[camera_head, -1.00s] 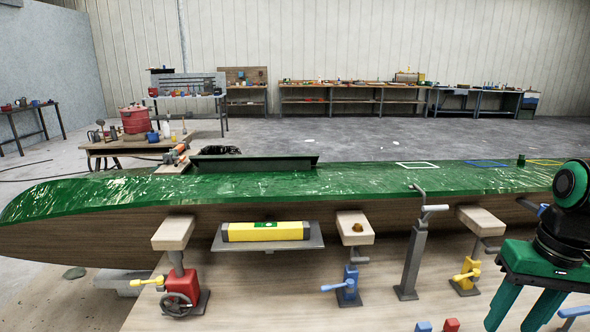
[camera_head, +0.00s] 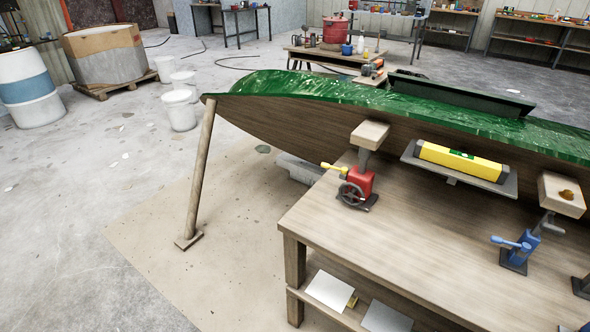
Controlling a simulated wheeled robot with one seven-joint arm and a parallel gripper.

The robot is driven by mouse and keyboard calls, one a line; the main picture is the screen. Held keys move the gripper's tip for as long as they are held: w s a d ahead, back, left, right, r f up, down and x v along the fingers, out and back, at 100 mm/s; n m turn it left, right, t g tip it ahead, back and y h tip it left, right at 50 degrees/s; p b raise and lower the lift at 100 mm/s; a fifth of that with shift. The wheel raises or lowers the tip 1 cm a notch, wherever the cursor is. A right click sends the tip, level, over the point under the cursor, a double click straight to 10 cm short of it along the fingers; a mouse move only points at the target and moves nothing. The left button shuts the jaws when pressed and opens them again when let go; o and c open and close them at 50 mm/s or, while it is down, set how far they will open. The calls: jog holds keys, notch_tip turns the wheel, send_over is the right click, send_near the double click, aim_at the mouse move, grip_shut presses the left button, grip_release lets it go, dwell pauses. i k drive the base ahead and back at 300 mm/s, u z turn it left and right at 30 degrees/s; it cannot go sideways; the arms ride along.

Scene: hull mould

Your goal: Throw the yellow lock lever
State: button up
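A yellow lever (camera_head: 333,168) sticks out to the left from the top of a red jack (camera_head: 359,180). The jack stands on the left part of a wooden bench (camera_head: 400,235) and has a dark handwheel (camera_head: 351,194) on its front. A pale wooden pad (camera_head: 370,134) tops the jack's post under the green hull (camera_head: 330,95). Whether the lever is locked cannot be told from here. My gripper is not in view.
A blue jack (camera_head: 521,245) with a blue lever stands on the bench to the right. A yellow level (camera_head: 460,162) lies on a grey shelf beside the hull. A slanted wooden prop (camera_head: 199,170) supports the bow.

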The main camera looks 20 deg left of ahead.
aim_at(344, 170)
jog(key=u, duration=0.85)
jog(key=k, duration=0.55)
jog(key=u, duration=0.35)
jog(key=i, duration=1.4)
jog(key=z, duration=0.1)
